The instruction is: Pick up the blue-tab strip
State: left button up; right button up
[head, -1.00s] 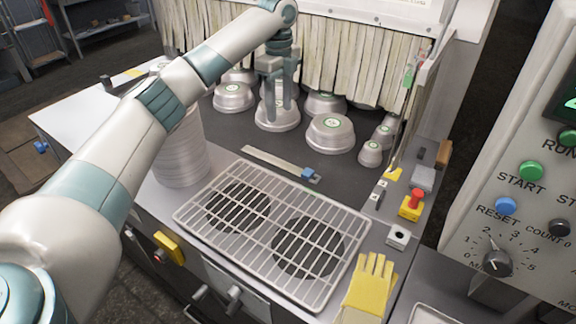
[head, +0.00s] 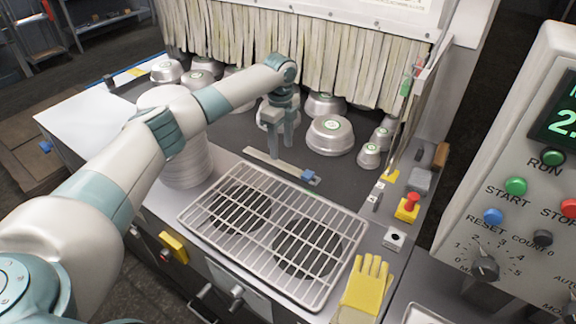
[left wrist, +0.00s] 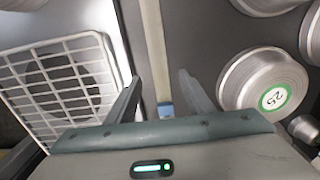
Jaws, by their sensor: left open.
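The metal strip (head: 272,163) lies on the dark deck behind the wire rack, with its blue tab (head: 309,175) at the right end. My left gripper (head: 280,150) is open and empty, pointing down above the strip, left of the tab. In the left wrist view, the strip (left wrist: 154,45) runs between the two open fingers (left wrist: 160,82). The blue tab (left wrist: 166,110) shows there near the gripper body, partly hidden by it. The height of the fingertips above the strip is hard to tell. My right gripper is not in view.
The wire rack (head: 272,213) lies in front of the strip. A stack of plates (head: 187,165) is at the left. Yellow gloves (head: 366,285) and a red button (head: 410,200) are at the right.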

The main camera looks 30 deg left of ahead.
aim_at(282, 165)
pick_arm(q)
jog(key=shift+f, duration=0.1)
jog(key=shift+f+p, duration=0.75)
notch_tip(282, 165, down, 2)
jog(key=shift+f+p, duration=0.1)
jog(key=shift+p, duration=0.4)
jog(key=shift+f, duration=0.75)
jog(key=shift+c, duration=0.3)
jog(key=c, duration=1.1)
